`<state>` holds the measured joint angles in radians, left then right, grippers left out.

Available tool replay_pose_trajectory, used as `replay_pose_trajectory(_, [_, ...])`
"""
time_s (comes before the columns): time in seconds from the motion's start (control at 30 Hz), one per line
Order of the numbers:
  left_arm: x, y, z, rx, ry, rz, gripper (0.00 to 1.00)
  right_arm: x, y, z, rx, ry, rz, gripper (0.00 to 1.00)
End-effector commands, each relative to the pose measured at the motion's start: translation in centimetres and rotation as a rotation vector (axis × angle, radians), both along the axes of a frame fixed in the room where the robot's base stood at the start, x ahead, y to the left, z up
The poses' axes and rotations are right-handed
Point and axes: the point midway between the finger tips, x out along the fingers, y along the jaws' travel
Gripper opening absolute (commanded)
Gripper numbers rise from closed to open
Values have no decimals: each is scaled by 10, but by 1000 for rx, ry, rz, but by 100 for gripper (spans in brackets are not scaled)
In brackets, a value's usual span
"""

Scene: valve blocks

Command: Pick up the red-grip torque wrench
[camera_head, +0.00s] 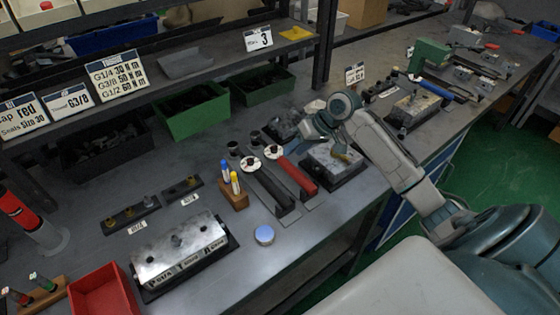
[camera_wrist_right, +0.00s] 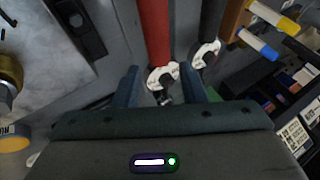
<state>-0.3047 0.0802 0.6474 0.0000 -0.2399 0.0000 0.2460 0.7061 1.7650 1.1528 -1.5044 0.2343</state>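The red-grip torque wrench (camera_head: 298,178) lies on the bench, its red grip toward the front and its white round dial toward the back. In the right wrist view its red grip (camera_wrist_right: 155,32) runs down to the white dial, which shows between my fingertips. My right gripper (camera_head: 295,146) is over the dial end of this wrench; in the wrist view its two fingers (camera_wrist_right: 162,86) stand apart with nothing clamped. Whether they touch the wrench cannot be told. A black-grip wrench (camera_head: 268,188) lies parallel on the left. My left gripper is not in view.
A wooden holder (camera_head: 233,197) with blue and yellow markers stands left of the wrenches. A valve block (camera_head: 333,164) sits close on their right. Green bins (camera_head: 195,118) stand behind.

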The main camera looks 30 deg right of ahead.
Motion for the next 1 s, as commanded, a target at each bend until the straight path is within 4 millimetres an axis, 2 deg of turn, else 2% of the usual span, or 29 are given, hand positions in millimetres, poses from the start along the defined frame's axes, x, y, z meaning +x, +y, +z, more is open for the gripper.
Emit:
replay_pose_trajectory(0.27, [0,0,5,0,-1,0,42,7,10,-17,1,1,0,38])
replay_pose_trajectory(0.47, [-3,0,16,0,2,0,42,14,21,-42,3,3,1,38])
replay_pose_trajectory(0.6, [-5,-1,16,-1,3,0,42,20,27,-55,1,0,0,38])
replay_pose_trajectory(0.87, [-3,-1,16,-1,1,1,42,21,29,-60,-1,0,0,38])
replay_pose_trajectory(0.9, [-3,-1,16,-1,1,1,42,21,29,-59,-1,0,0,36])
replay_pose_trajectory(1.0, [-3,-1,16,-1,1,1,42,21,28,-59,-1,0,0,16])
